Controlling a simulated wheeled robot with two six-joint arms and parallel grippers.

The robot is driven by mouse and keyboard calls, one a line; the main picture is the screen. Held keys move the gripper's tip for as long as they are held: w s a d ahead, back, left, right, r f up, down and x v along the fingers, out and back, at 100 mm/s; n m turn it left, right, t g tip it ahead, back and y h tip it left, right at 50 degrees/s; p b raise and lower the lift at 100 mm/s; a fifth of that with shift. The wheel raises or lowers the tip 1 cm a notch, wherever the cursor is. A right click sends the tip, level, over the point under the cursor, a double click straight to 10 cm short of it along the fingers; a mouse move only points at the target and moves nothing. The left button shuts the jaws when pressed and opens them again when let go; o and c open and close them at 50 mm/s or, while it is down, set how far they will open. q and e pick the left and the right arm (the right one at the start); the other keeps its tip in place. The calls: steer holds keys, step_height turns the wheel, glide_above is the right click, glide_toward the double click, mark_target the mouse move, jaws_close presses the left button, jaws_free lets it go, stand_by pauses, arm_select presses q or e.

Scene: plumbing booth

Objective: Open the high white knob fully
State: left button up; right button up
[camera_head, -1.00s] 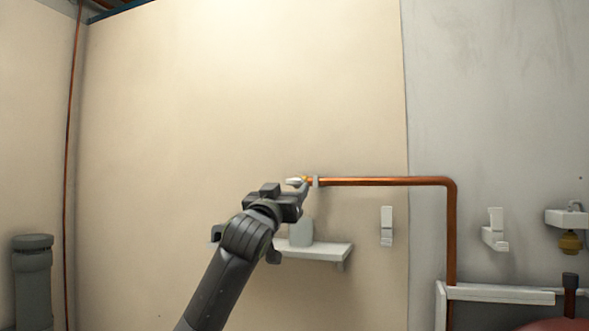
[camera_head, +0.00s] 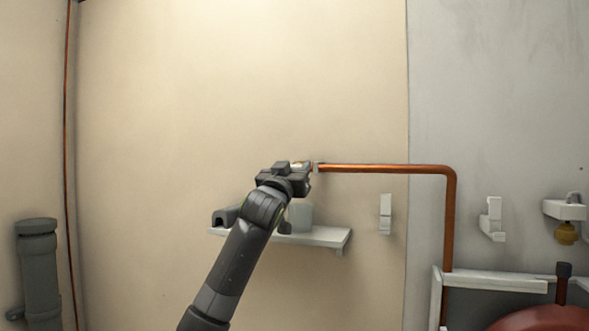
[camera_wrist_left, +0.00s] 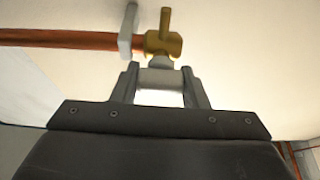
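The white knob (camera_wrist_left: 160,78) sits below a brass valve body (camera_wrist_left: 163,44) at the end of the copper pipe in the left wrist view. My left gripper (camera_wrist_left: 159,76) has one finger on each side of the knob. The knob fills the gap and both fingers appear to touch it, so the gripper looks shut on it. In the head view my left gripper (camera_head: 303,169) is at the left end of the copper pipe (camera_head: 385,169) and mostly hides the valve and knob. My right gripper is not in view.
A grey pipe clip (camera_wrist_left: 128,30) stands close beside the valve. Below my left gripper is a white wall shelf (camera_head: 322,237) with a pale container (camera_head: 300,217), partly behind my arm. White wall brackets (camera_head: 385,214) are to the right. The wall above is clear.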

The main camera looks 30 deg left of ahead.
arm_select(q)
steer(key=c, duration=0.4)
steer(key=shift+f+n+y+b, duration=0.1)
steer(key=shift+n+y+b, duration=0.35)
steer(key=shift+b, duration=0.25)
steer(key=shift+c, duration=0.2)
steer(key=n+g+y+b, duration=0.1)
steer(key=n+b, duration=0.3)
steer(key=n+g+y+b, duration=0.1)
steer(key=n+y+b, duration=0.1)
steer(key=n+b, duration=0.1)
steer(key=shift+f+n+b, duration=0.1)
steer(key=shift+n+b, duration=0.25)
steer(key=shift+n, duration=0.2)
steer(key=shift+n+g+y+b, duration=0.6)
steer(key=shift+n+b, duration=0.1)
steer(key=shift+n, duration=0.5)
steer(key=shift+n+g+y+b, duration=0.4)
steer(key=shift+n+b, duration=0.1)
steer(key=shift+n, duration=0.6)
steer(key=n+g, duration=0.1)
steer(key=n, duration=0.2)
steer(key=shift+r+b, duration=0.2)
steer(key=shift+b, duration=0.15)
steer(key=n+g, duration=0.1)
steer(key=n, duration=0.2)
steer(key=shift+n+g, duration=0.7)
steer(key=shift+n, duration=0.7)
steer(key=shift+f, duration=0.1)
